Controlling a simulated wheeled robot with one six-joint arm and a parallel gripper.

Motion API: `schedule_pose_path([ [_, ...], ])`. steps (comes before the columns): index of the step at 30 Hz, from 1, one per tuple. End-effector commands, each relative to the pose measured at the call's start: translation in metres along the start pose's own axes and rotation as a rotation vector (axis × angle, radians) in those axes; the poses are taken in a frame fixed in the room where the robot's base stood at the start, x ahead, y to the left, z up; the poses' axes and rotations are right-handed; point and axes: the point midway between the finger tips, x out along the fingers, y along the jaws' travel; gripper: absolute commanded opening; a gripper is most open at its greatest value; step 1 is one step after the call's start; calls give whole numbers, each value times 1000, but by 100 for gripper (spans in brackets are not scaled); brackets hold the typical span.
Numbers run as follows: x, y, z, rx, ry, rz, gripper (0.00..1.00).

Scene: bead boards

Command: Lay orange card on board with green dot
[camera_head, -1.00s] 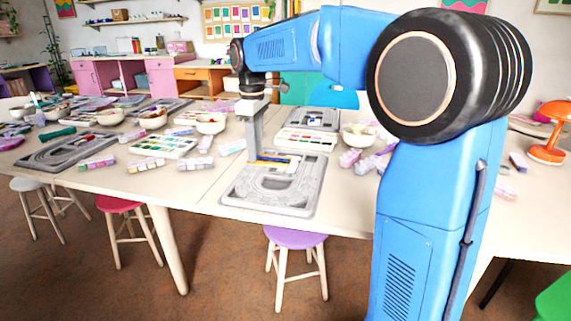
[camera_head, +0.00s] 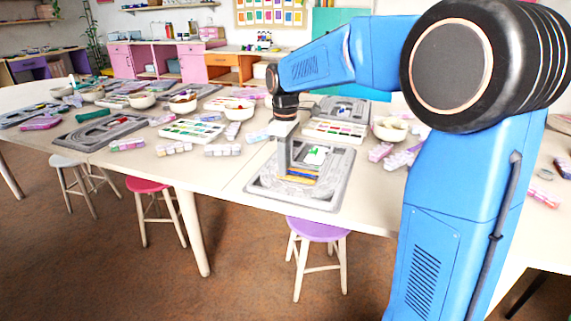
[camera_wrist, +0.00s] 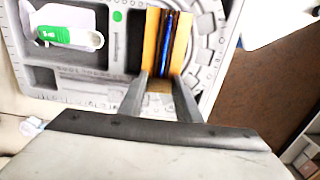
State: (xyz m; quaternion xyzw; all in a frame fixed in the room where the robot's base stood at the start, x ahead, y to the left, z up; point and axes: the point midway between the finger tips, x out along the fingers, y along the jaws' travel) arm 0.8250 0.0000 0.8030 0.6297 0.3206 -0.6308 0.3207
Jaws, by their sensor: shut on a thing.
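The orange card (camera_wrist: 151,42) has a dark blue band along it and shows between the fingertips of my gripper (camera_wrist: 160,84). My gripper is shut on its near end. In the head view my gripper (camera_head: 283,170) reaches down over the grey bead board (camera_head: 330,190), and the card (camera_head: 300,178) shows over the board's middle. In the wrist view a green dot (camera_wrist: 117,16) marks this board (camera_wrist: 118,55), just left of the card. I cannot tell whether the card touches the board.
A green and white item (camera_wrist: 68,36) lies in a board compartment left of the card. A paint set (camera_head: 335,131) and a bowl (camera_head: 392,129) stand behind the board. Pastel blocks (camera_head: 223,150) lie to the left. A purple stool (camera_head: 318,230) stands below the table's front edge.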

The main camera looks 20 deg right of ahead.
Motion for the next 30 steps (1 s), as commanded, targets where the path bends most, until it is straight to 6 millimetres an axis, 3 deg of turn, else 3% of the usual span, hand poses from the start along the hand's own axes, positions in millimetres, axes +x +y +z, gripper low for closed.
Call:
schedule_pose_path([
  [11, 5, 0, 0, 0, 0, 0, 6],
  [12, 5, 0, 0, 0, 0, 0, 35],
  [14, 5, 0, 0, 0, 0, 0, 49],
  [24, 3, 0, 0, 0, 1, 1, 49],
  [30, -18, 0, 0, 0, 2, 2, 49],
])
